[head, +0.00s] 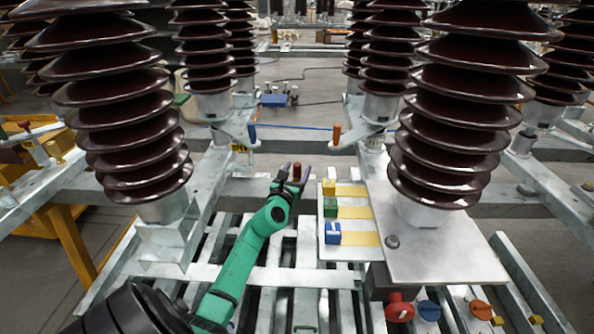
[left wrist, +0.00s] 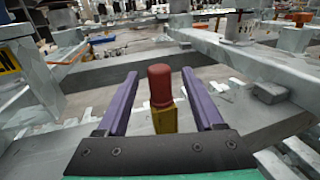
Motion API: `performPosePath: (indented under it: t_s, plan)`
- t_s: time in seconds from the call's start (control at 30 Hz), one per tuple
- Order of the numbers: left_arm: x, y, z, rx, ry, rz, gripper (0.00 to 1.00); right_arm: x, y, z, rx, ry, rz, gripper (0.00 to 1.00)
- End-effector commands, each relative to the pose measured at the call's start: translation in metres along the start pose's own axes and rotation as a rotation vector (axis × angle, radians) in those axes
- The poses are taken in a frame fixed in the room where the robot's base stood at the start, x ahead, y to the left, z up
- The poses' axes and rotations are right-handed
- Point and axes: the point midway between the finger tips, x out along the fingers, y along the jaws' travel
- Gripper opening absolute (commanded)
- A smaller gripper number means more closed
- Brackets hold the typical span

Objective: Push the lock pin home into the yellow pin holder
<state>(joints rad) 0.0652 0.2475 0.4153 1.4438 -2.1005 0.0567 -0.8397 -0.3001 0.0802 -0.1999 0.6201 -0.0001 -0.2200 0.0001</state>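The lock pin has a round dark-red head. It shows in the head view (head: 297,170) and stands upright in the middle of the left wrist view (left wrist: 160,84). The yellow pin holder (left wrist: 165,120) shows directly below the red head in the left wrist view; in the head view I cannot make it out. My left gripper (head: 294,174) is open, its purple fingers (left wrist: 160,100) on either side of the pin with a gap on both sides. How deep the pin sits in the holder is hard to tell. My right gripper is not in view.
Right of my left gripper, a pale panel (head: 345,253) carries yellow (head: 328,187), green (head: 330,208) and blue (head: 332,233) blocks. Large brown insulators (head: 125,120) (head: 465,110) rise on both sides. A red knob (head: 399,308) sits low at right. Grey beams cross below.

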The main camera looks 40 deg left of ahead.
Motion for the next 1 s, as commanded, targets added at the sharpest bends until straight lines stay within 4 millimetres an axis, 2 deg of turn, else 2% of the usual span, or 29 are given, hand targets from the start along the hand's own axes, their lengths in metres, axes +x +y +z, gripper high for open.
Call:
performPosePath:
  t_s: [0.2,0.33,0.47,0.53,0.73,0.83,1.0]
  plan:
    - [-0.001,0.0,0.0,0.0,0.001,0.0,0.69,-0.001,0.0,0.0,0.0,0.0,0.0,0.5]
    - [-0.013,-0.001,0.0,-0.001,0.004,-0.001,0.69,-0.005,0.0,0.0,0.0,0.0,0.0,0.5]
    - [-0.043,0.0,-0.001,0.0,0.005,-0.001,0.69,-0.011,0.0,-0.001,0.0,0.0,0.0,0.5]
    - [-0.064,0.0,0.001,0.001,0.004,0.0,0.69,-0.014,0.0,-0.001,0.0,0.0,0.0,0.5]
    - [-0.121,0.0,-0.002,0.002,0.004,0.0,0.69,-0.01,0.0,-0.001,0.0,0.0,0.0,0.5]
    - [-0.137,0.0,-0.002,0.001,0.002,0.0,0.69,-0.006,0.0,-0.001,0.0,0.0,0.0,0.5]
    - [-0.146,0.0,-0.001,0.0,0.001,0.0,0.69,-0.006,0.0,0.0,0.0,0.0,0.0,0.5]
